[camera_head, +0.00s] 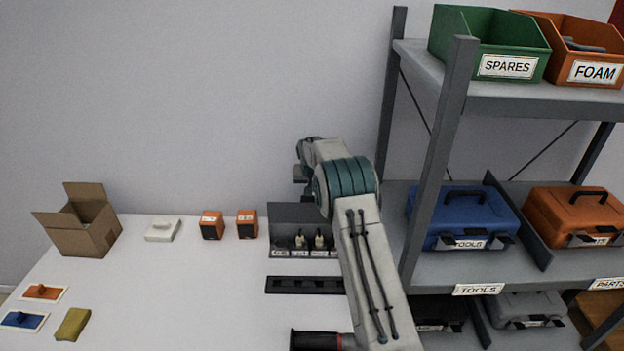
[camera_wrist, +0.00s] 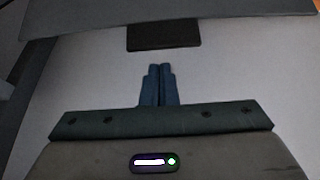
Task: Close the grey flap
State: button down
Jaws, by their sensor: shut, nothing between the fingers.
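A dark grey box (camera_head: 288,240) stands near the back edge of the white table, partly hidden by my arm. The grey panel (camera_head: 295,213) at its top looks like the grey flap; its front is open and shows small pale plugs (camera_head: 299,241) inside. My gripper (camera_wrist: 160,85) is shut and empty in the wrist view. Its blue fingers point towards a dark block (camera_wrist: 163,37) under a grey slab (camera_wrist: 170,15), which may be the flap; a gap shows between fingertips and block. In the head view my gripper's fingers cannot be made out.
A black strip (camera_head: 290,285) lies in front of the box. Two orange-black speakers (camera_head: 211,225) (camera_head: 247,224) and a white device (camera_head: 163,231) stand left of it. A cardboard box (camera_head: 80,230) is farther left. A shelf post (camera_head: 437,165) rises close right of my arm. Mid-table is clear.

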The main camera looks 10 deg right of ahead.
jog(key=s, duration=0.2)
jog(key=p, duration=0.1)
jog(key=shift+s+a+r, duration=0.3)
jog(key=shift+s+r, duration=0.05)
jog(key=shift+s, duration=0.05)
jog(key=shift+b, duration=0.45)
